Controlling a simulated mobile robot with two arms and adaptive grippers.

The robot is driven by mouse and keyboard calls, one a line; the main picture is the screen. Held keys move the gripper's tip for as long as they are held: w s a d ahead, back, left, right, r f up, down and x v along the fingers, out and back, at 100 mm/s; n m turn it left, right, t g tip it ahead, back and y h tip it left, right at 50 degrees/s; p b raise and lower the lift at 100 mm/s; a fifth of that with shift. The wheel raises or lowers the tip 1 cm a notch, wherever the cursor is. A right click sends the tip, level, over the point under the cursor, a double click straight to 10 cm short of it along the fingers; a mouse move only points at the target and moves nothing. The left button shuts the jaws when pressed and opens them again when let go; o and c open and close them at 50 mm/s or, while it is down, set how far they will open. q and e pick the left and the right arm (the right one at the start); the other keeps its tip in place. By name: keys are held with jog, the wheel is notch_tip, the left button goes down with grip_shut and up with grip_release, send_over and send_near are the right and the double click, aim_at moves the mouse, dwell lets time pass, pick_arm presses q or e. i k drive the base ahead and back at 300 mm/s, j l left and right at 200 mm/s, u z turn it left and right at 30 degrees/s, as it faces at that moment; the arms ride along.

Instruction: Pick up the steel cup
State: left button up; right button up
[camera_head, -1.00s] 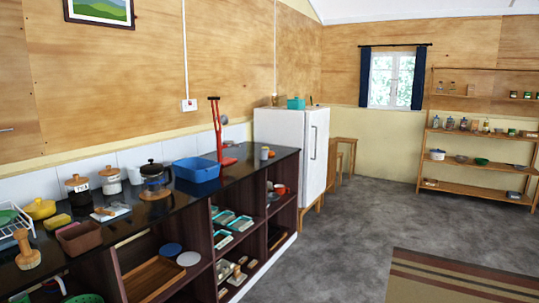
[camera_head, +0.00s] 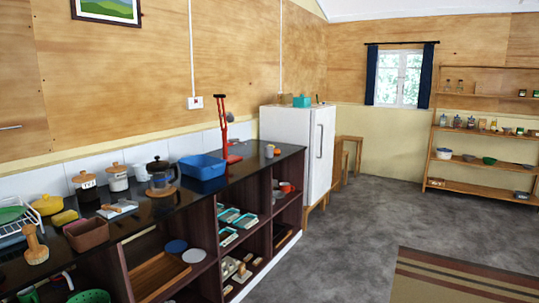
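I cannot pick out a steel cup for certain in this view. A small light cup (camera_head: 269,151) stands near the far end of the black counter (camera_head: 135,222), beside the fridge; its material is too small to tell. A red cup (camera_head: 285,187) sits in the upper cubby under the counter's far end. A small greyish vessel (camera_head: 468,157) stands on the wooden shelf rack at the right, too far off to identify. Neither of my grippers is in view.
The counter runs along the left wall with a blue basin (camera_head: 202,168), a glass coffee press (camera_head: 160,176), lidded jars, a brown bin (camera_head: 86,234) and a tall red tool (camera_head: 223,125). A white fridge (camera_head: 291,142) stands past it. Grey floor (camera_head: 350,235) is clear beside a striped rug (camera_head: 455,278).

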aim_at(268, 150)
jog(key=i+l, duration=0.2)
jog(key=i, duration=0.25)
jog(key=i+l, duration=0.15)
jog(key=i, duration=0.25)
jog(key=i+l, duration=0.2)
jog(key=i, duration=0.25)
jog(key=i+l, duration=0.15)
jog(key=i, duration=0.3)
